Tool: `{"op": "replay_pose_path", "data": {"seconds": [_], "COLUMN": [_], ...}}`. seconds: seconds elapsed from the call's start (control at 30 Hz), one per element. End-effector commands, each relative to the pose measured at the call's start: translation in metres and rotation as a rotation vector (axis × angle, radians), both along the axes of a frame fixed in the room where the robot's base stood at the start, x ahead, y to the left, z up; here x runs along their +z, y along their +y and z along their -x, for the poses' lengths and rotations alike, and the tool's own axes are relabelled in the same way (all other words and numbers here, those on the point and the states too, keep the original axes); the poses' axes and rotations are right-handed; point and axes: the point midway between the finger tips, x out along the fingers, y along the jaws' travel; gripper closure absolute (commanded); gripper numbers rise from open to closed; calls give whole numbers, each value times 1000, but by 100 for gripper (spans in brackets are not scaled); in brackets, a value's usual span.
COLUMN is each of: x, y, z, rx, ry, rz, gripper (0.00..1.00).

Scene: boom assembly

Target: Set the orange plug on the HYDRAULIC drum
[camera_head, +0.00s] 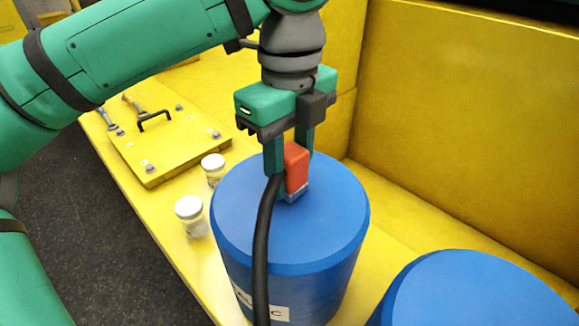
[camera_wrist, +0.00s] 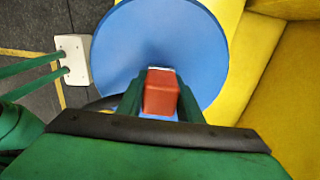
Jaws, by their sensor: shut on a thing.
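My gripper (camera_head: 289,178) is shut on the orange plug (camera_head: 296,164), a block with a pale metal end pointing down. The plug is upright over the lid of a blue drum (camera_head: 237,208); I cannot tell whether its end touches the lid. A black cable runs from the plug down the front of the drum and partly hides its white label, where only a few letters, ending in C, show. In the wrist view the orange plug (camera_wrist: 161,94) sits between my fingers (camera_wrist: 161,88) above the round blue lid (camera_wrist: 120,50).
A second blue drum (camera_head: 470,290) stands at the lower right. Two white-lidded jars (camera_head: 190,213) stand left of the first drum on the yellow deck. Behind them is a yellow hatch panel (camera_head: 175,150) with a black handle. A high yellow wall (camera_head: 470,110) closes off the right.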

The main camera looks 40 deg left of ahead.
Motion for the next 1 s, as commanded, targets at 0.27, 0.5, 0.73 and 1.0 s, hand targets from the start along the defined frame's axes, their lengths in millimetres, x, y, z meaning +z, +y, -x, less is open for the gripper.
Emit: {"op": "replay_pose_path", "data": {"seconds": [0.27,0.5,0.73,1.0], "x": [-4,-9,-10,-10], "y": [0,0,0,0], "z": [0,0,0,0], "rx": [0,0,-1,-1], "ry": [0,0,0,1], "rz": [0,0,0,0], "gripper": [100,100,100,45]}}
